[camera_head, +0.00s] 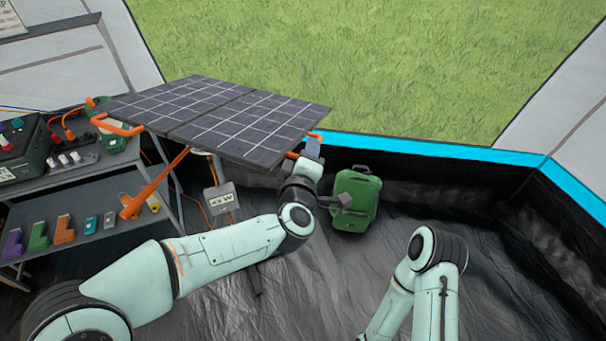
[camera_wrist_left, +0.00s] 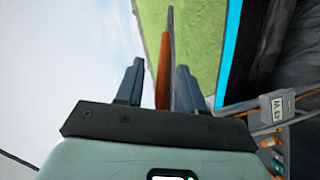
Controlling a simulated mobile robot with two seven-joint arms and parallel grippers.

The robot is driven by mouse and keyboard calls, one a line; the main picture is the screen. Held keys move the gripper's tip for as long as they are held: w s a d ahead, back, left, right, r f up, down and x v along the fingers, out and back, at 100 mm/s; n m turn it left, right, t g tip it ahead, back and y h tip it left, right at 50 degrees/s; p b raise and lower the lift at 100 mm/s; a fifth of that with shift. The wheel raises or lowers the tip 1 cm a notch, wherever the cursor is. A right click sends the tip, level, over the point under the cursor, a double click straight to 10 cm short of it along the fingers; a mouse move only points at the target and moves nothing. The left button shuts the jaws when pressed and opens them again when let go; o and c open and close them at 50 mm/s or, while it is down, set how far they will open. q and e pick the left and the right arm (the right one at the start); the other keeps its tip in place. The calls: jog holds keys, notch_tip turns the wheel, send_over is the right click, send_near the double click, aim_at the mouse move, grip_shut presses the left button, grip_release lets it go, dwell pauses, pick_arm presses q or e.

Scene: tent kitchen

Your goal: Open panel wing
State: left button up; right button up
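The dark solar panel (camera_head: 215,115) is spread out in two grid-marked sections side by side, with a seam between them. It has an orange handle (camera_head: 117,126) at its left end and another at its right end, partly hidden by my gripper. My left gripper (camera_head: 311,148) is at that right end. In the left wrist view the fingers (camera_wrist_left: 157,85) stand apart on either side of the orange handle (camera_wrist_left: 163,72), with visible gaps. The panel appears there edge-on as a thin dark strip (camera_wrist_left: 171,25). My right gripper is out of view; only part of its arm shows.
A grey shelf unit (camera_head: 75,170) with tools and coloured blocks stands at left. A small meter box (camera_head: 221,198) hangs below the panel; it also shows in the wrist view (camera_wrist_left: 271,109). Floor at right is clear.

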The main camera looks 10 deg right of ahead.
pick_arm(q)
jog(key=b+v, duration=0.1)
jog(key=v, duration=1)
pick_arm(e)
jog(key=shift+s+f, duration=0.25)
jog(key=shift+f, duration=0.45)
pick_arm(q)
jog(key=shift+w, duration=0.1)
